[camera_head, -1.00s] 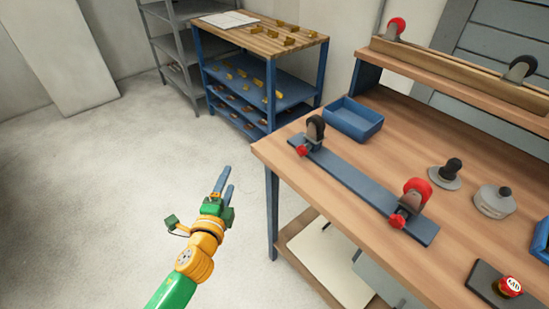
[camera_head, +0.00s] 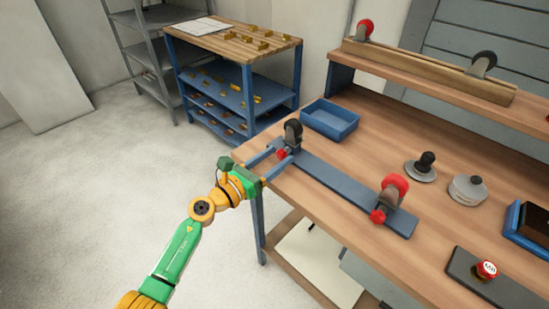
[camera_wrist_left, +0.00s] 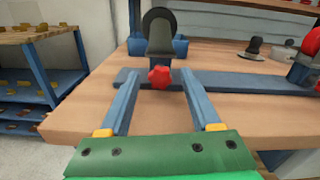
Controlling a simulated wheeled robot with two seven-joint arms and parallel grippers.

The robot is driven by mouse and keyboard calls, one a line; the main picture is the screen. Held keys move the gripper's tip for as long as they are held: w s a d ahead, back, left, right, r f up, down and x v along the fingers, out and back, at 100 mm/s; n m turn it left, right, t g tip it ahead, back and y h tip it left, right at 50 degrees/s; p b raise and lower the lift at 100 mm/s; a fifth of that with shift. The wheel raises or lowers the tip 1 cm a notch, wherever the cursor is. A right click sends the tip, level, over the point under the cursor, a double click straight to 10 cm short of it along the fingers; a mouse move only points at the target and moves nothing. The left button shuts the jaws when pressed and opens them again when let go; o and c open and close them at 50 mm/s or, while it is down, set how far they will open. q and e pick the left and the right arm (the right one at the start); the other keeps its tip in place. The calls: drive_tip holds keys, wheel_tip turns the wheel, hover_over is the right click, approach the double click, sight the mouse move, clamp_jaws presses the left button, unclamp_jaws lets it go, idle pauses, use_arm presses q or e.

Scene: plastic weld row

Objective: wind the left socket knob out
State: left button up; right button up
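The left socket knob (camera_head: 282,154) is a small red star-shaped knob on the front of a grey socket with a black wheel (camera_head: 293,131), at the left end of the blue bar (camera_head: 340,183). My left gripper (camera_head: 270,158) is at the table's left corner. Its two fingers are spread, one on each side of the knob. In the left wrist view the knob (camera_wrist_left: 160,76) lies just beyond and between the open fingertips (camera_wrist_left: 157,82), with a visible gap on both sides. I cannot tell how deep it sits between them. My right gripper is not in view.
A second socket with a red wheel (camera_head: 393,188) stands at the bar's right end. A blue bin (camera_head: 331,119) is behind the bar. Grey round pieces (camera_head: 420,168) and a red button (camera_head: 486,270) are to the right. A blue shelf cart (camera_head: 245,98) stands behind left.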

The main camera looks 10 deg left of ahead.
use_arm(q)
clamp_jaws()
drive_tip(key=shift+n, duration=0.3)
drive_tip(key=n+p, duration=0.1)
drive_tip(key=n, duration=0.1)
drive_tip(key=shift+n, duration=0.3)
drive_tip(key=shift+f+n+p, duration=0.1)
drive_tip(key=shift+n+p, duration=0.45)
drive_tip(key=shift+n, duration=1.25)
drive_tip(key=shift+o, duration=0.7)
unclamp_jaws()
